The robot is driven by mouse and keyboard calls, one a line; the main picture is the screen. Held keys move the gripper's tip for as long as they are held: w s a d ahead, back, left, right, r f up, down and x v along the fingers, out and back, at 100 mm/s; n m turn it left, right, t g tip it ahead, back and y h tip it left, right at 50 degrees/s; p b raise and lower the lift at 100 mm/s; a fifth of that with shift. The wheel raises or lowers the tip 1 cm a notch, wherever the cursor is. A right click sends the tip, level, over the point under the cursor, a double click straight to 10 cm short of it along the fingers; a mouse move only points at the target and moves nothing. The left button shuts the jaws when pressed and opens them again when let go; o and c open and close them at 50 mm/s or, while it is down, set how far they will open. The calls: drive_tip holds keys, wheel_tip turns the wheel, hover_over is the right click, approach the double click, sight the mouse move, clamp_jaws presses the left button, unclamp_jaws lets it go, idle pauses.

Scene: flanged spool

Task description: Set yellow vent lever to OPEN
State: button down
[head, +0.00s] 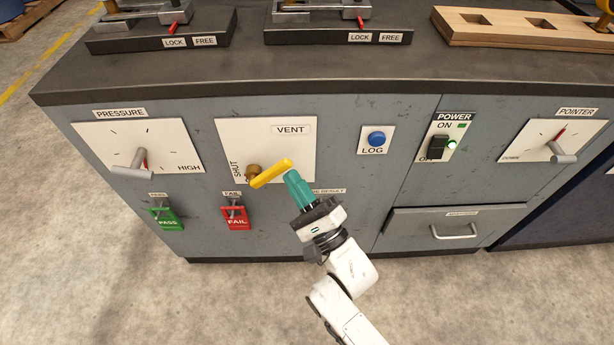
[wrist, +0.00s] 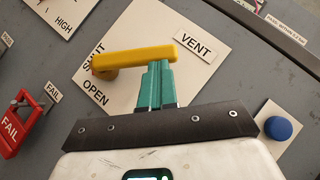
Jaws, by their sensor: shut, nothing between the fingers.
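The yellow vent lever (head: 272,172) sits on the white VENT panel (head: 226,132), its bar reaching right from a brownish hub (head: 252,170). In the wrist view the lever (wrist: 145,57) points from its left end toward the VENT label. My gripper (head: 289,175) has teal fingers, shut and empty, close to the lever's outer half. In the wrist view the fingertips (wrist: 158,66) are at the bar's lower side; I cannot tell whether they touch it.
The blue LOG button (head: 376,138) is right of the panel, with the POWER switch (head: 438,147) beyond. A red FAIL tag (head: 238,217) and a green PASS tag (head: 166,218) hang lower left. The PRESSURE lever (head: 133,172) is at left. A drawer (head: 455,231) is at lower right.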

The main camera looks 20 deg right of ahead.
sight(279, 168)
drive_tip(key=r+n+g+p, duration=0.1)
drive_tip(key=p, duration=0.1)
drive_tip(key=a+r+n+g+y+p, duration=0.1)
drive_tip(key=r+n+p, duration=0.1)
drive_tip(key=p, duration=0.1)
drive_tip(key=shift+w+a+r, duration=0.1)
drive_tip(key=shift+w+r, duration=0.05)
drive_tip(key=shift+w, duration=0.05)
drive_tip(key=n+p, duration=0.1)
drive_tip(key=p, duration=0.1)
drive_tip(key=a+r+n+g+p, duration=0.1)
drive_tip(key=p, duration=0.1)
drive_tip(key=r+n+g+p, duration=0.1)
drive_tip(key=p, duration=0.2)
drive_tip(key=shift+w+a, duration=0.25)
drive_tip(key=n+g+p, duration=0.1)
drive_tip(key=p, duration=0.1)
drive_tip(key=a+n+g+p, duration=0.1)
drive_tip(key=p, duration=0.2)
drive_tip(key=a+n+g+p, duration=0.1)
drive_tip(key=p, duration=0.2)
drive_tip(key=shift+w+a+r, duration=0.25)
drive_tip(key=shift+w+r, duration=0.05)
drive_tip(key=shift+w, duration=0.1)
